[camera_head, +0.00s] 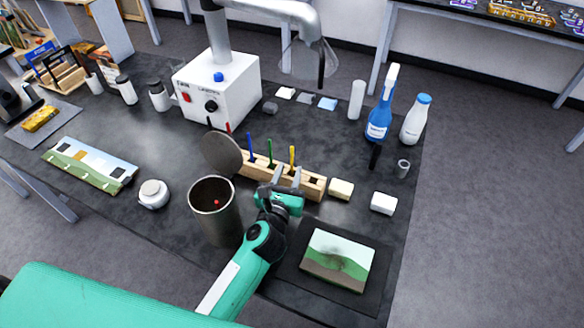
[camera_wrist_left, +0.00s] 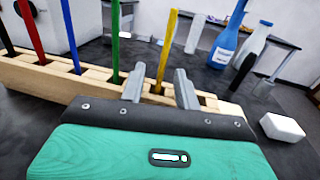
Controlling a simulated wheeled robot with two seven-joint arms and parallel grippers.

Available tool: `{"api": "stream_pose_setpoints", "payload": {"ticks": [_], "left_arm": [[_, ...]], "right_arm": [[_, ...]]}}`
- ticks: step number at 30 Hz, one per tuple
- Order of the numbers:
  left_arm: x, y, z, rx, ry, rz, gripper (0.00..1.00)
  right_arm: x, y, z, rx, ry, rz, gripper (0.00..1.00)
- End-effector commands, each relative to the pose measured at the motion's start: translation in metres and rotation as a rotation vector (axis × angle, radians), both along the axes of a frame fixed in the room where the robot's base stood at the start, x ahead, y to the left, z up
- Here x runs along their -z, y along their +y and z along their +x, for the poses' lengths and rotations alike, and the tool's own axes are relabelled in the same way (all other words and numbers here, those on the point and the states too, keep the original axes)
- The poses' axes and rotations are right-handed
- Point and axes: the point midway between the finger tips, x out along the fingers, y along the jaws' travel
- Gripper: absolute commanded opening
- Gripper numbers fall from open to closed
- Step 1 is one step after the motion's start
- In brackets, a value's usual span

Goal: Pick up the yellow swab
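The yellow swab (camera_head: 292,156) stands upright in a slot of the wooden block (camera_head: 314,186), at the right of a row of swabs. In the left wrist view the yellow swab (camera_wrist_left: 167,45) rises between the two fingertips and leans slightly right. My left gripper (camera_head: 287,176) is at the front side of the block, its fingers apart and pointing at the swab; it also shows in the left wrist view (camera_wrist_left: 159,72). The fingers do not appear to touch the swab; how deep it sits between them is unclear. My right gripper is not in view.
Green (camera_head: 269,150), blue (camera_head: 250,146) and red (camera_head: 228,128) swabs stand left of the yellow one. A metal canister (camera_head: 214,222) stands left of my left arm. A painting (camera_head: 338,258) lies right of it. White blocks and bottles stand to the right.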

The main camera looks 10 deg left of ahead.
Motion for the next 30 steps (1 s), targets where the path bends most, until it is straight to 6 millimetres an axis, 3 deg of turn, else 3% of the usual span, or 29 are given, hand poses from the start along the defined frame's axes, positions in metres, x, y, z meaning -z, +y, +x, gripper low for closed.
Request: {"api": "stream_pose_setpoints", "payload": {"ticks": [9, 18, 24, 30], "left_arm": [[-0.003, -0.003, 0.043, 0.000, -0.001, 0.000, 0.32], [-0.002, -0.003, 0.047, 0.000, 0.000, 0.000, 0.32], [-0.002, -0.003, 0.047, 0.000, -0.001, 0.000, 0.00], [-0.002, -0.003, 0.047, 0.000, -0.001, 0.000, 0.00]], "right_arm": [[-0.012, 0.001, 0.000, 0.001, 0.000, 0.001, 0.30], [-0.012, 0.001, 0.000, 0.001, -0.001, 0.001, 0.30], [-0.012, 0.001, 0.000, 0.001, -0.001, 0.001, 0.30], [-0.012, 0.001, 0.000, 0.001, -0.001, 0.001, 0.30]]}}
